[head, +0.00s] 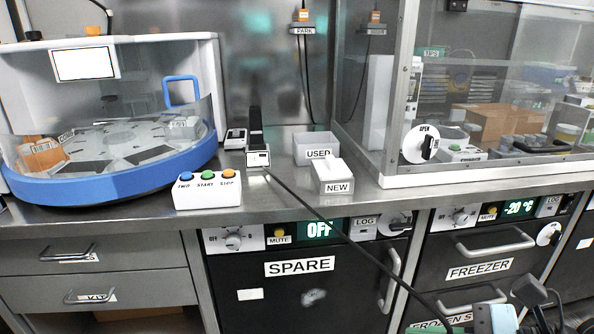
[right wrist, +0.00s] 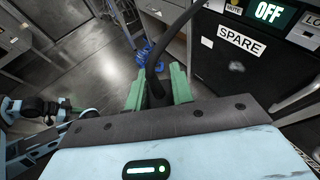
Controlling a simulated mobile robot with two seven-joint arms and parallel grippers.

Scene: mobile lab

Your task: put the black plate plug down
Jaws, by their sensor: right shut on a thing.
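My right gripper (right wrist: 158,80) has green fingers shut on the black plate plug (right wrist: 155,92). The plug is mostly hidden between the fingers, and its thick black cable (right wrist: 176,27) rises from it. In the head view the light-blue body of my right gripper is at the bottom right edge, low in front of the freezer drawers. There the cable (head: 345,236) runs from beside the small black-and-white device (head: 258,157) on the bench, over the front edge and down to the gripper. The plug cannot be made out in the head view.
The steel bench (head: 290,205) holds a button box (head: 208,190), a USED bin (head: 316,146), a NEW box (head: 337,178) and a blue-rimmed carousel (head: 110,178). A glass enclosure (head: 470,90) stands at right. Below are the SPARE unit (head: 300,290) and freezer (head: 480,250), with protruding handles.

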